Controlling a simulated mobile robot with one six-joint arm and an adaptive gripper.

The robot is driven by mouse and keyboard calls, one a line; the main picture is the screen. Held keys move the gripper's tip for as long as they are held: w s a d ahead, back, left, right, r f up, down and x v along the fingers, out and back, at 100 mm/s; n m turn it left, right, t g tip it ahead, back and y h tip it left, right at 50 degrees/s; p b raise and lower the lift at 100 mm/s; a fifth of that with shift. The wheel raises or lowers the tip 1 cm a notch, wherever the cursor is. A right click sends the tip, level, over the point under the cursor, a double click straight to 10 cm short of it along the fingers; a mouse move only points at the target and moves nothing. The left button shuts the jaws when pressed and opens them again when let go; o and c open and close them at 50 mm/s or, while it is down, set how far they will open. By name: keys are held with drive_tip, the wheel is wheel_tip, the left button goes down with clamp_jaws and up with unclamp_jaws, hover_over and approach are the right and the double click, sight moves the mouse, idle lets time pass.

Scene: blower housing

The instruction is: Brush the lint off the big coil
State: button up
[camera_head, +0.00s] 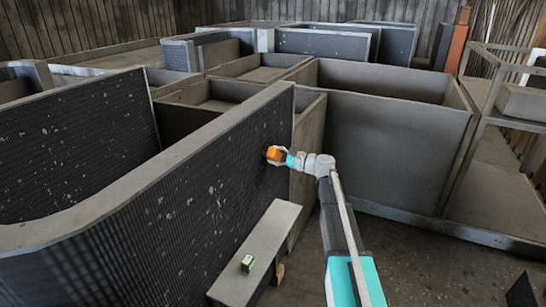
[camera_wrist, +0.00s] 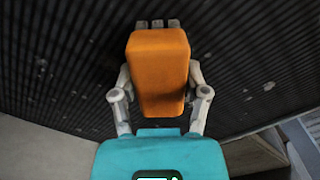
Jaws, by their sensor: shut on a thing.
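The big coil (camera_head: 190,205) is a long dark finned panel, curved at the near left, with pale lint specks scattered over its face. My gripper (camera_head: 276,155) is at the coil's right end, near its upper part. It is shut on an orange block (camera_head: 273,154), likely the brush. In the wrist view the orange block (camera_wrist: 158,72) sits between the two fingers of my gripper (camera_wrist: 160,95), with the finned coil (camera_wrist: 60,70) behind it. Lint specks show on both sides of the block. I cannot tell whether the block touches the fins; its far side is hidden.
Large grey open bins (camera_head: 390,145) stand behind and right of my arm. A metal frame rack (camera_head: 490,110) is at the right.

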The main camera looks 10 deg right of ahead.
drive_tip(key=shift+w+d, duration=0.55)
drive_tip(key=shift+w, duration=0.3)
drive_tip(key=shift+w+d, duration=0.5)
drive_tip(key=shift+w, duration=0.35)
drive_tip(key=shift+d, duration=0.1)
drive_tip(key=shift+v, duration=2.95)
drive_tip(key=shift+v, duration=1.5)
